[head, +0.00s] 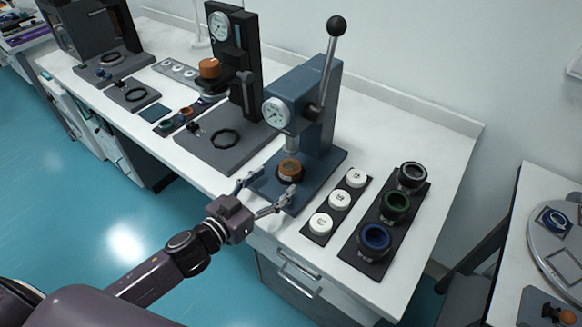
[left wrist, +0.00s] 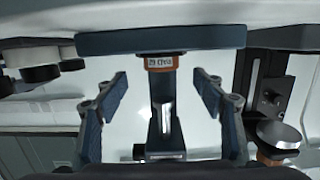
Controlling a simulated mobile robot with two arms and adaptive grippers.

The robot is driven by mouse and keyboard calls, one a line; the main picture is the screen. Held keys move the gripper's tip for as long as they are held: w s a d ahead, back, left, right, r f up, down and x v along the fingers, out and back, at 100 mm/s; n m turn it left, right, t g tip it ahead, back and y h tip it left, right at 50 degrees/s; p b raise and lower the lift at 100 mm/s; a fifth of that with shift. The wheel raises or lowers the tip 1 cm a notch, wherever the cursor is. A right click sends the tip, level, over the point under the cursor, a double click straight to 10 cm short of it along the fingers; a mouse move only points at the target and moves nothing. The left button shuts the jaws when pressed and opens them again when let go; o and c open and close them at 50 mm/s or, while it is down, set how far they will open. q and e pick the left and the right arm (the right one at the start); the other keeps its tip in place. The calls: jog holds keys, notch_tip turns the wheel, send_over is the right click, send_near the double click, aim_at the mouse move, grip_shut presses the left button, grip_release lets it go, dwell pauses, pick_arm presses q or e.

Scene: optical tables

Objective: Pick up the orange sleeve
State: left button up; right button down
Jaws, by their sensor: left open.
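The orange sleeve (head: 289,171) is a short ring with a dark top, upright on the base of the blue press (head: 328,160), below its ram. In the left wrist view, which looks upside down, the orange sleeve (left wrist: 161,63) shows a small printed label and sits against the blue base plate (left wrist: 160,40). My left gripper (head: 273,181) is open at the front of the press, its fingers spread to either side of the sleeve and not touching it. In the left wrist view the sleeve is centred beyond the open fingers (left wrist: 161,88). My right gripper is not in view.
To the right stand a tray of white caps (head: 340,199) and a tray with black, green and blue rings (head: 396,205). The black press (head: 232,75) stands to the left. The blue press's lever (head: 329,65) rises above. The table's front edge lies under my left arm.

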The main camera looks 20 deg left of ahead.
aim_at(285, 172)
pick_arm(q)
jog(key=shift+p+x, duration=0.3)
jog(key=shift+x, duration=0.55)
jog(key=x, duration=0.3)
jog(key=shift+w+r+p, duration=0.1)
jog(key=shift+w+p, duration=0.1)
jog(key=shift+p, duration=0.2)
jog(key=shift+w, duration=0.25)
jog(key=shift+c, duration=1.1)
jog(key=c, duration=1)
jog(key=shift+c, duration=0.8)
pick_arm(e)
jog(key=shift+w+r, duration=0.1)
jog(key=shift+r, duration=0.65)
